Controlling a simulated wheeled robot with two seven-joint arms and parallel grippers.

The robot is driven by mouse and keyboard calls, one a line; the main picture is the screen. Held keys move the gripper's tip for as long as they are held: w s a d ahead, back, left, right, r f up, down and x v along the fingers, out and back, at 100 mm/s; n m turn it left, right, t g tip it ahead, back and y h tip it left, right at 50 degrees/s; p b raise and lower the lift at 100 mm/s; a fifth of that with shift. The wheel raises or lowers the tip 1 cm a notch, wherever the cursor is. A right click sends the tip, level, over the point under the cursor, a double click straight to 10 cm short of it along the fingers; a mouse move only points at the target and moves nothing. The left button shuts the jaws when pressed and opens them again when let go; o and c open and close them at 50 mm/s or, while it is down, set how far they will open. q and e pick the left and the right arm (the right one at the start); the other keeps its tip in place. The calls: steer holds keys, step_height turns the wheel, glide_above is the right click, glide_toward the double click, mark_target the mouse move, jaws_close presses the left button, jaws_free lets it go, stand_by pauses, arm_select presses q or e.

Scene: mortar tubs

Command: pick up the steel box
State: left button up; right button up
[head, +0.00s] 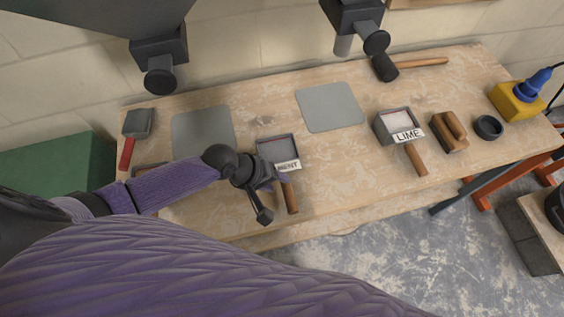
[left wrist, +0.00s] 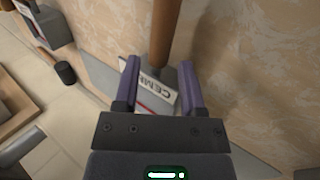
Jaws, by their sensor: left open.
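A grey steel box (head: 277,147) with a white label reading as CEMENT and a wooden handle (head: 291,197) lies near the table's front edge. A similar steel box (head: 387,125) labelled LIME, also with a wooden handle, lies farther right. My left gripper (head: 277,181) is open and empty at the label end of the cement box, by its handle. In the left wrist view, the open fingers (left wrist: 160,66) stand either side of the label and the base of the handle (left wrist: 163,30). My gripper hides much of the box there; contact is unclear. My right gripper is not in view.
The wooden table (head: 330,180) also holds two flat grey plates, (head: 203,130) and (head: 330,107), a red-handled tool (head: 134,131), a mallet (head: 400,65), a wooden float (head: 449,131), a black ring (head: 488,127) and a yellow block (head: 518,99). Dark spouts (head: 160,70) hang behind.

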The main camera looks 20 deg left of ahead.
mark_target(284, 185)
arm_select(q)
steer(key=b+x, duration=0.2)
steer(key=x, duration=0.3)
steer(key=shift+w+f, duration=0.15)
steer(key=shift+f, duration=0.15)
steer(key=shift+r, duration=0.1)
jaws_close()
stand_by(0.9)
